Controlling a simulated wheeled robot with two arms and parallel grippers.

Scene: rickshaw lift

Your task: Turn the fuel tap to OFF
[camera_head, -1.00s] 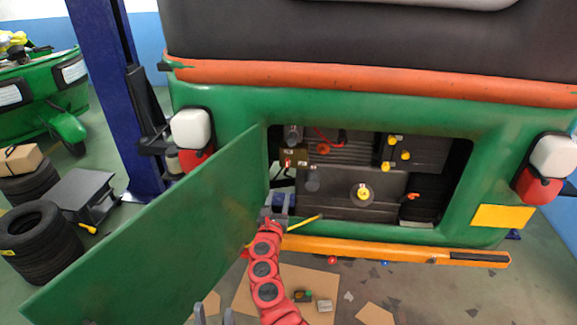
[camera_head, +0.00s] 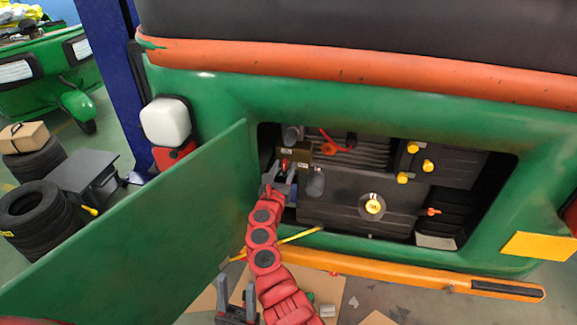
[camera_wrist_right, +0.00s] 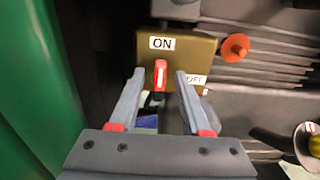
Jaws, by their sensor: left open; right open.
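The fuel tap is a brass-coloured block (camera_head: 298,152) at the left inside the open engine bay. In the right wrist view the block (camera_wrist_right: 203,62) has an ON label (camera_wrist_right: 162,43) at its upper left and an OFF label (camera_wrist_right: 194,79) at its lower right. Its red lever (camera_wrist_right: 160,78) stands upright below ON. My right gripper (camera_head: 280,177) is open, with its fingertips on either side of the lever; I cannot tell whether they touch it. My left gripper (camera_head: 236,288) is open and empty, low in front of the open green door.
The green door (camera_head: 150,225) stands open left of my right arm. The bay holds yellow caps (camera_head: 427,166), a round yellow-centred cap (camera_head: 372,206) and a orange knob (camera_wrist_right: 236,46) beside the tap. The orange bumper (camera_head: 400,276) runs below.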

